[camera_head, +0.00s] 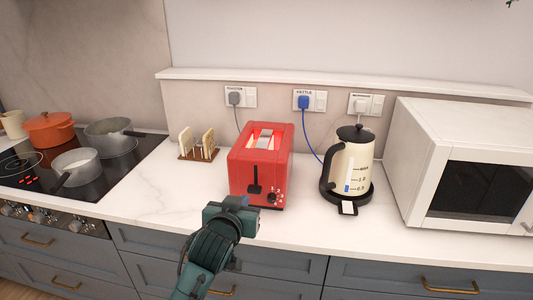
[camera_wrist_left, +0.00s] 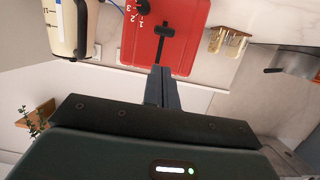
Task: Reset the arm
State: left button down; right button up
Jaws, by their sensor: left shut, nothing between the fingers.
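My left gripper (camera_head: 235,203) is at the counter's front edge, just in front of the red toaster (camera_head: 262,150). Its fingers are together with nothing between them. In the left wrist view the shut fingers (camera_wrist_left: 161,88) point toward the front of the toaster (camera_wrist_left: 180,22), near its black lever (camera_wrist_left: 164,31). I cannot tell from these views whether they touch it. The toaster stands upright on the counter, and its lever also shows in the head view (camera_head: 255,188). My right gripper is not in either view.
A cream kettle (camera_head: 350,165) stands right of the toaster, with a white microwave (camera_head: 450,165) beyond. A rack with bread slices (camera_head: 198,147) is to its left. Pots, including an orange one (camera_head: 50,129), sit on the hob (camera_head: 120,168). Counter between rack and hob is clear.

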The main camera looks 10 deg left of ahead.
pick_arm(q)
jog(key=s+a+f+m+g+h, duration=0.1)
jog(key=s+f+g, duration=0.4)
jog(key=s+f, duration=2)
jog(key=s+a+m, duration=0.1)
jog(key=s+a, duration=0.1)
jog(key=s, duration=0.1)
jog(key=shift+f+h, duration=0.2)
jog(key=shift+h, duration=0.2)
